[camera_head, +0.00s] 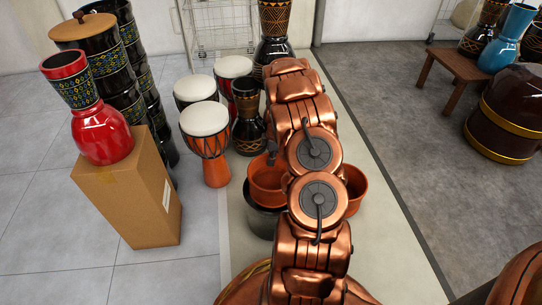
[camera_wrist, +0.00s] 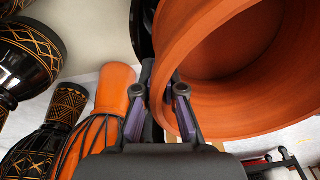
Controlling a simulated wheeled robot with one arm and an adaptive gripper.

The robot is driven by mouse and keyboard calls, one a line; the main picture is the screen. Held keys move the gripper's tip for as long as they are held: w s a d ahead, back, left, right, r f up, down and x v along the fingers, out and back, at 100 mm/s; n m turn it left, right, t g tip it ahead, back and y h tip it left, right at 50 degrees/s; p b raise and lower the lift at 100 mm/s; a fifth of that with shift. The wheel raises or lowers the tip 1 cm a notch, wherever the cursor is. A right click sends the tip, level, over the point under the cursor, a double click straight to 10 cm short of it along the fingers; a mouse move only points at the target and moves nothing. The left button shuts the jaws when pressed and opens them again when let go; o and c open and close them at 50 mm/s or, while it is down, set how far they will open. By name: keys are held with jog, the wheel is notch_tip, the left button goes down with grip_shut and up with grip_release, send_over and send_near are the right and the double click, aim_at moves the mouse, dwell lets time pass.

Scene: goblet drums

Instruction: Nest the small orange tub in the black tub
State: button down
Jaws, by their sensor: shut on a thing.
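An orange tub (camera_wrist: 245,75) fills the upper right of the wrist view, tilted, with its open inside showing. My gripper (camera_wrist: 159,92) is shut on its wall near the rim, one finger on each side. In the head view, an orange tub part (camera_head: 265,180) shows left of my copper arm, at or above the black tub (camera_head: 263,220). Another orange part (camera_head: 354,188) shows right of the arm. My arm hides what lies between them, so I cannot tell which part is held.
An orange goblet drum (camera_head: 206,140) and several dark drums stand behind and left of the tubs. A cardboard box (camera_head: 140,190) bears a red drum (camera_head: 98,130). A wooden bench (camera_head: 455,65) stands at back right. Grey floor (camera_head: 400,130) right of my arm is clear.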

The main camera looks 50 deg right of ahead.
aim_at(271, 171)
jog(key=shift+f, duration=3.6)
jog(key=c, duration=1.2)
grip_release()
notch_tip(271, 171, up, 12)
jog(key=d, duration=0.1)
jog(key=shift+s+d, duration=0.2)
jog(key=shift+s, duration=0.15)
